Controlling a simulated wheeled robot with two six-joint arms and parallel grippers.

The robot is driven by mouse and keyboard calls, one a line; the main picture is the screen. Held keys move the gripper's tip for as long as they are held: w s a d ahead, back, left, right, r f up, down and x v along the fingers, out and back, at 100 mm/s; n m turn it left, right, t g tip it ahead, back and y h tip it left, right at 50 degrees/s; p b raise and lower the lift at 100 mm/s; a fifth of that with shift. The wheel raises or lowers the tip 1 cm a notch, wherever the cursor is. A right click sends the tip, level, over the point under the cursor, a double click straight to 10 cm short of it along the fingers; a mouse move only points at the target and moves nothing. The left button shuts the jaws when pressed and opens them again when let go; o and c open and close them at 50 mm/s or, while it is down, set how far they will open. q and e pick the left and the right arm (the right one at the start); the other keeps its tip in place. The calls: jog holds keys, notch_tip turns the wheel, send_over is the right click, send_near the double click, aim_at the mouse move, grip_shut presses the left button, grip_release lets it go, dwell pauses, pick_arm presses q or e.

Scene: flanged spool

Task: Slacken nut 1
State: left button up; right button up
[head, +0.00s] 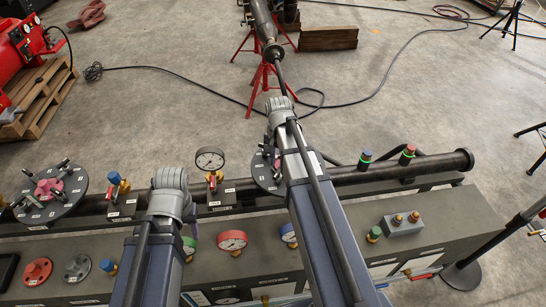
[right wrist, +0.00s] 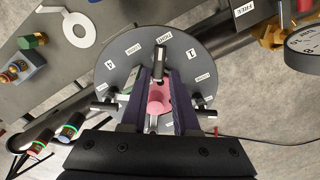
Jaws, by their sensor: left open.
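A round dark plate (right wrist: 128,62) with white labels, a pink hub and dark-and-silver clamp handles fills the middle of the right wrist view. The label 1 shows right of the top handle (right wrist: 155,55); I cannot tell for sure which nut is nut 1. My right gripper (right wrist: 160,85) is over the plate's centre, its fingers apart on both sides of a pink knob (right wrist: 157,103). In the head view my right arm partly hides this plate (head: 263,176).
A similar plate (head: 40,208) with a pink hub is at the far left. A dark pipe (head: 350,178) runs along the bench (head: 450,215). A pressure gauge (head: 210,159), blue (head: 365,158) and red (head: 407,152) fittings stand along it. Coloured valves crowd the bench front.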

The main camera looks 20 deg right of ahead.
aim_at(278, 172)
jog(key=shift+s+f+b, duration=0.1)
jog(key=shift+f+b, duration=0.45)
notch_tip(278, 172, down, 7)
jog(key=b, duration=0.6)
jog(key=shift+r+b, duration=0.15)
jog(key=shift+b, duration=0.15)
jog(key=shift+r+n+p, duration=0.35)
jog(key=shift+r+n, duration=0.05)
jog(key=shift+n, duration=0.4)
jog(key=n, duration=0.9)
jog(key=shift+n, duration=0.3)
jog(key=n, duration=1.1)
jog(key=shift+m, duration=1.3)
notch_tip(278, 172, up, 7)
jog(key=p, duration=0.7)
